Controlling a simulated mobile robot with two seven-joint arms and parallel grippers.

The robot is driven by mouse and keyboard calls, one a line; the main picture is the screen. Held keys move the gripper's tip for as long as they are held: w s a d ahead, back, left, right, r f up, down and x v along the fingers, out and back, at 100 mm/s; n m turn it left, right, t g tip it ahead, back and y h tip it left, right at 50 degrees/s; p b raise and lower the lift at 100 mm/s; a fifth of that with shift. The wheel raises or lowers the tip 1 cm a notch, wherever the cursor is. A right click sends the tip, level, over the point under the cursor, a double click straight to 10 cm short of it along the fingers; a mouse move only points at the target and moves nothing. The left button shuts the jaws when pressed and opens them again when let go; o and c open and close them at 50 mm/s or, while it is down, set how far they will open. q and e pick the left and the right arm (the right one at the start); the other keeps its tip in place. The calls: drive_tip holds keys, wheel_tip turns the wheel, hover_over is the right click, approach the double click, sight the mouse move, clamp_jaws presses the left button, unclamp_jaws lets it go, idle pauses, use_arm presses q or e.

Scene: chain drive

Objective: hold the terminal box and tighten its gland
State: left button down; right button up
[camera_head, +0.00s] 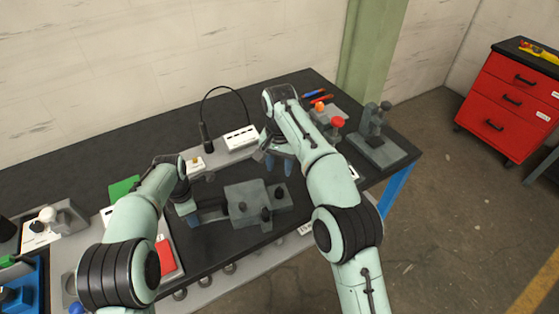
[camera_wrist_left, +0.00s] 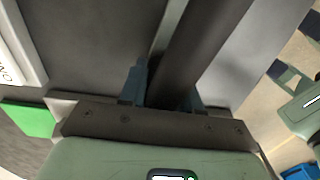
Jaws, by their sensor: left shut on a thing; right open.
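A grey box-like block (camera_head: 248,192), which I take for the terminal box, sits on the dark bench between my arms. Several dark knob-like parts stand out from it; I cannot tell which one is the gland. A dark bar (camera_head: 212,209) reaches from its left side. My left gripper (camera_head: 192,215) is shut on this bar, which also shows between the fingers in the left wrist view (camera_wrist_left: 205,40). My right gripper (camera_head: 278,163) is open and empty, behind and above the block, apart from it.
A white socket strip (camera_head: 241,137) and a dark upright device (camera_head: 206,138) stand behind. A grey fixture (camera_head: 376,140) and a red knob (camera_head: 337,122) are to the right. A red piece (camera_head: 166,257) and a green piece (camera_head: 124,188) lie left. The bench's front edge is close.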

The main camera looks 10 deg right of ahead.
idle(0.4)
use_arm(q)
drive_tip(key=c, duration=0.7)
unclamp_jaws()
